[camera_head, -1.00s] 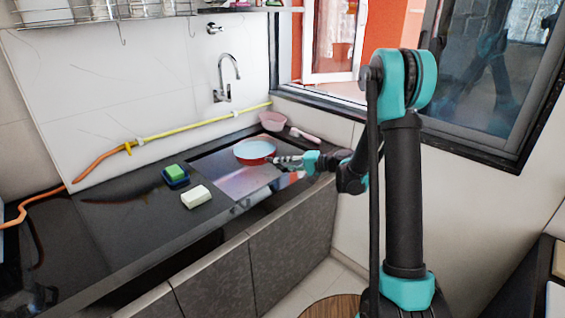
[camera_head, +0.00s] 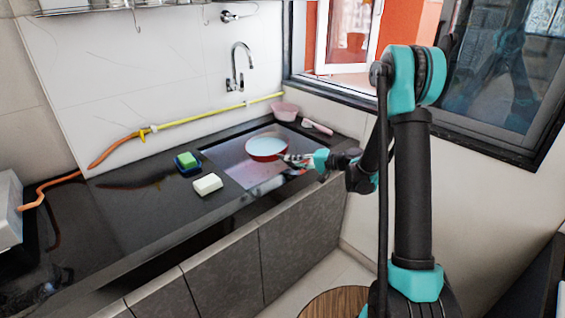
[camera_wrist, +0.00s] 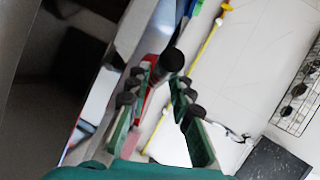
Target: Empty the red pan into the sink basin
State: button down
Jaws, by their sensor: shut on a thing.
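The red pan (camera_head: 267,155) has a pale blue-white inside and shows over the back right part of the sink basin (camera_head: 225,163). It looks roughly level. I cannot tell whether the pale surface is liquid or the pan's lining. My gripper (camera_head: 292,159) is shut on the pan's handle at the pan's right front side. In the wrist view my gripper's fingers (camera_wrist: 158,90) sit on either side of the handle, whose dark round end (camera_wrist: 172,60) faces the camera. A strip of red (camera_wrist: 147,102) shows between the fingers. The pan's inside is hidden there.
A tap (camera_head: 238,67) is on the wall behind the basin. A pink bowl (camera_head: 285,111) and a pale pink-handled item (camera_head: 317,127) are at the back right. A green sponge on a blue holder (camera_head: 187,162) and a white block (camera_head: 207,184) lie left of the basin. A yellow-orange hose (camera_head: 190,120) runs along the wall.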

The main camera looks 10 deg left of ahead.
jog(key=shift+s+a+r+n+h, duration=0.1)
jog(key=shift+s+r+n+h, duration=0.05)
jog(key=shift+r+n+h, duration=0.2)
jog(key=shift+a+r, duration=0.1)
jog(key=shift+r, duration=0.05)
dwell(0.7)
jog(key=shift+s+a+r+n+h, duration=0.15)
jog(key=shift+s+r+n+h, duration=0.1)
jog(key=shift+n+h, duration=0.2)
jog(key=shift+a+r, duration=0.15)
dwell(0.5)
jog(key=shift+s+a+r+n+t+h, duration=0.2)
jog(key=shift+n+t+h, duration=0.1)
jog(key=shift+n+h, duration=0.15)
jog(key=shift+a, duration=0.1)
dwell(0.6)
